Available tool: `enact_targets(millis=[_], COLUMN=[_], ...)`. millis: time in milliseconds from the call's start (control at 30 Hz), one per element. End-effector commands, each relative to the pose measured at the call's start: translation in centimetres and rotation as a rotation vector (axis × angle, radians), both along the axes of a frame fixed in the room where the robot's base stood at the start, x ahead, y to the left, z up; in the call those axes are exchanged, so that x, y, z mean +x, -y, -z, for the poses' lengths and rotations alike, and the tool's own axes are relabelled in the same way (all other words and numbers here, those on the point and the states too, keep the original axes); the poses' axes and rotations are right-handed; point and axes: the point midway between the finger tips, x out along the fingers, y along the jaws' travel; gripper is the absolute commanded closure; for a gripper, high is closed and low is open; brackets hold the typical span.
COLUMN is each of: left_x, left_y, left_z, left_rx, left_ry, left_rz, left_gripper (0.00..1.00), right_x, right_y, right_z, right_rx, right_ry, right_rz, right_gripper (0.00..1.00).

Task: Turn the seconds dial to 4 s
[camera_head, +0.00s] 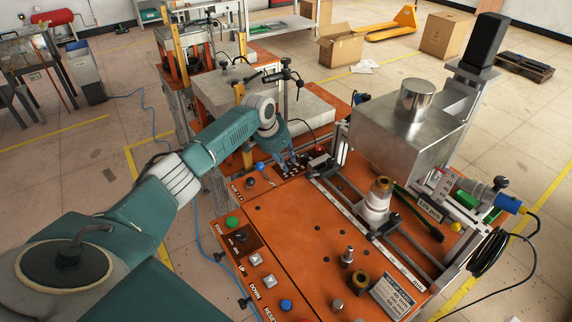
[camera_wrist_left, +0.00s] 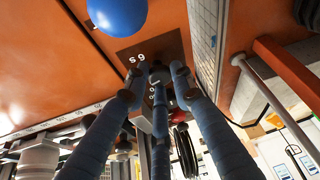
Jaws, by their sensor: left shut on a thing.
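The seconds dial (camera_wrist_left: 160,74) is a dark round knob on a dark brown panel (camera_wrist_left: 128,50) in the left wrist view, with white digits beside it. The blue-grey fingers of my left gripper (camera_wrist_left: 160,82) are shut on the dial and cover much of it. The dial's pointer and exact setting cannot be read. In the head view my left gripper (camera_head: 288,161) reaches down at the far part of the orange table (camera_head: 290,220), over the dark dial panel (camera_head: 293,170). The gripper hides the dial there. My right gripper is not in view.
A blue button (camera_head: 260,166) and a black knob (camera_head: 251,182) stand left of the panel. A red knob (camera_head: 319,150) is close on the right. Metal rails and a large metal box (camera_head: 400,130) stand further right. Several push buttons line the near left edge.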

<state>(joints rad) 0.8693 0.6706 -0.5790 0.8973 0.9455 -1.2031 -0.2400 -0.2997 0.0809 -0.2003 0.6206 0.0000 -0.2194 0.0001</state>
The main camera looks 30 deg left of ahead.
Motion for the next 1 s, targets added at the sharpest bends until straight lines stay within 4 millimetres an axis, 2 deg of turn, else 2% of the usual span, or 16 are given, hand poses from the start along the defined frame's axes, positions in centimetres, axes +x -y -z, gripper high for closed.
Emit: enact_targets(millis=[100,333,967,1000], left_x=[0.3,0.4,0.4,0.4], left_y=[-0.1,-0.2,-0.2,-0.2], left_z=[0.0,-0.2,-0.5,-0.5], left_rx=[-0.002,0.0,0.001,0.001], left_ry=[0.01,0.011,0.012,0.012], left_rz=[0.073,0.179,0.228,0.228], left_gripper=[1.0,1.0,1.0,0.68], right_x=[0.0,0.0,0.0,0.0], right_y=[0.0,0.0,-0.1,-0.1], right_z=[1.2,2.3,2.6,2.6], right_rx=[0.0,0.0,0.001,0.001], right_ry=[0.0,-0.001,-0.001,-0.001], right_rz=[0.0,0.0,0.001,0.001], right_gripper=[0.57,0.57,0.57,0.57])
